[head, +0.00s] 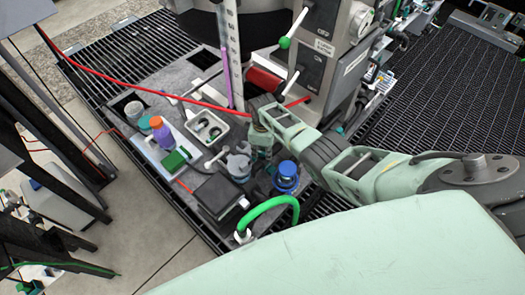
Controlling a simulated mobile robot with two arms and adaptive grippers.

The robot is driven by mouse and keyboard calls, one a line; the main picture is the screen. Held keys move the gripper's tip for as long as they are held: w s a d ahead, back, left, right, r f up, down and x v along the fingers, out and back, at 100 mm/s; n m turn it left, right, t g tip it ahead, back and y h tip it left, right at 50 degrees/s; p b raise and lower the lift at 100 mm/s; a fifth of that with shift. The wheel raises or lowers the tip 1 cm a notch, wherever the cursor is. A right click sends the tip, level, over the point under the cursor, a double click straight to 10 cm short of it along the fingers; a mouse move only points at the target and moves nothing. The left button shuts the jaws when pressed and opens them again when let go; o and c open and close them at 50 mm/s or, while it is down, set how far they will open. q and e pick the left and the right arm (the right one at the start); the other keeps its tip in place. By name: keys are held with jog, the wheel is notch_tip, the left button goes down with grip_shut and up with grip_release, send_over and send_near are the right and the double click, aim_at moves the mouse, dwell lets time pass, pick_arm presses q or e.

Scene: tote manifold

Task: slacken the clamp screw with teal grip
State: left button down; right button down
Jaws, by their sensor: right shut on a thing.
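My right arm comes in from the right, and its gripper (261,143) points down over the grey tray area. It is shut, apparently on the clamp screw with teal grip, but the fingertips are small and dark and the grip itself is hidden. A grey clamp-like fitting (238,166) stands just left of and below the gripper. My left gripper is out of view.
A blue-capped container (287,172) stands close below right of the gripper. A lever panel (313,68) rises behind.

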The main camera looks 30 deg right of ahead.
jog(key=n, duration=0.4)
jog(key=shift+w+r+n+b, duration=0.1)
jog(key=shift+w+n+b, duration=0.15)
jog(key=shift+n+b, duration=0.1)
jog(key=n+b, duration=0.1)
jog(key=n, duration=0.3)
jog(key=shift+n, duration=0.25)
jog(key=n+b, duration=0.1)
jog(key=n, duration=0.3)
jog(key=shift+n, duration=0.3)
jog(key=n+b, duration=0.2)
jog(key=n, duration=0.2)
jog(key=n+b, duration=0.2)
jog(key=n, duration=0.3)
jog(key=shift+b, duration=0.3)
jog(key=n+b, duration=0.1)
jog(key=n, duration=0.1)
jog(key=shift+n+b, duration=0.3)
jog(key=shift+b, duration=0.05)
jog(key=n+b, duration=0.1)
jog(key=b, duration=0.1)
jog(key=n+b, duration=0.2)
jog(key=b, duration=0.1)
jog(key=shift+f, duration=0.25)
jog(key=shift+s+r+n+b, duration=0.1)
jog(key=shift+r+n+b, duration=0.05)
jog(key=shift+n+b, duration=0.5)
jog(key=shift+r, duration=0.1)
